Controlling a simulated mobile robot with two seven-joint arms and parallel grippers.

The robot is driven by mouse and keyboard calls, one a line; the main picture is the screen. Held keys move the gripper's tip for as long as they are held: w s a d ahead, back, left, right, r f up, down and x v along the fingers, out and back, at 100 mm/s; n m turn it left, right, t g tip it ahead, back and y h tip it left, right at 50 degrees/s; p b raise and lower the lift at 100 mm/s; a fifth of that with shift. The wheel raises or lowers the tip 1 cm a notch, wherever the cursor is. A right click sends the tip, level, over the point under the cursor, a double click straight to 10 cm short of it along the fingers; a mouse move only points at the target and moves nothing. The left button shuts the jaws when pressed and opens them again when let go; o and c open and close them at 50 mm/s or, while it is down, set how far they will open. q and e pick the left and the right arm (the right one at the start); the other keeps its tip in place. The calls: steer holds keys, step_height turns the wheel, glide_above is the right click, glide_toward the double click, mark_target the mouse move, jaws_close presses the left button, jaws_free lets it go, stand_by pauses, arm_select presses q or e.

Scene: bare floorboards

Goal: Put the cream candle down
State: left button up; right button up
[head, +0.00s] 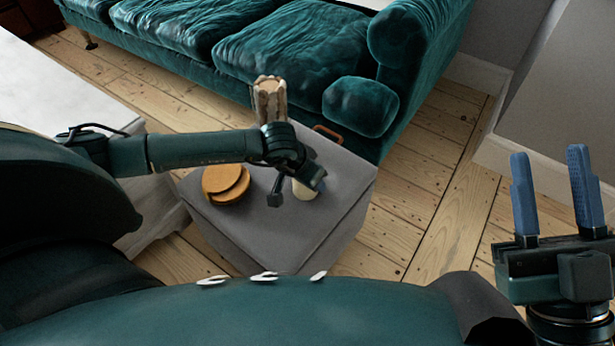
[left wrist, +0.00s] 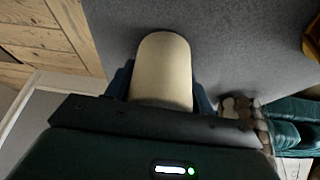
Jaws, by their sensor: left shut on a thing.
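The cream candle (head: 304,192) is low over the grey block-shaped table, partly hidden by my left gripper (head: 306,184). In the left wrist view the candle (left wrist: 162,68) fills the space between the blue fingers of my left gripper (left wrist: 160,85), which is shut on it. Whether the candle's base touches the grey top (head: 262,222) cannot be told. My right gripper (head: 550,158) is open and empty, fingers pointing up, at the far right over the floor, well apart from the candle.
Round orange-brown wooden discs (head: 226,183) lie on the table's left part. A pale brown, rough-sided upright object (head: 270,100) stands at its back, near an orange-brown handle-like piece (head: 328,133). A teal sofa (head: 290,50) is behind. The table's front top is clear.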

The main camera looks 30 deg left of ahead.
arm_select(q)
steer(key=o, duration=1.1)
steer(key=shift+c, duration=0.2)
arm_select(e)
steer(key=shift+r, duration=0.1)
arm_select(q)
steer(key=shift+r+p, duration=0.45)
steer(key=shift+p, duration=0.05)
steer(key=p+v, duration=0.4)
steer(key=v, duration=0.7)
steer(key=shift+s+r+p, duration=0.15)
steer(key=shift+s+p, duration=0.1)
steer(key=shift+p, duration=0.1)
arm_select(e)
step_height(320, 180, down, 6)
steer(key=s+m+g+h, duration=0.1)
steer(key=m+g+h, duration=0.1)
steer(key=m+h, duration=0.3)
steer(key=shift+a, duration=0.3)
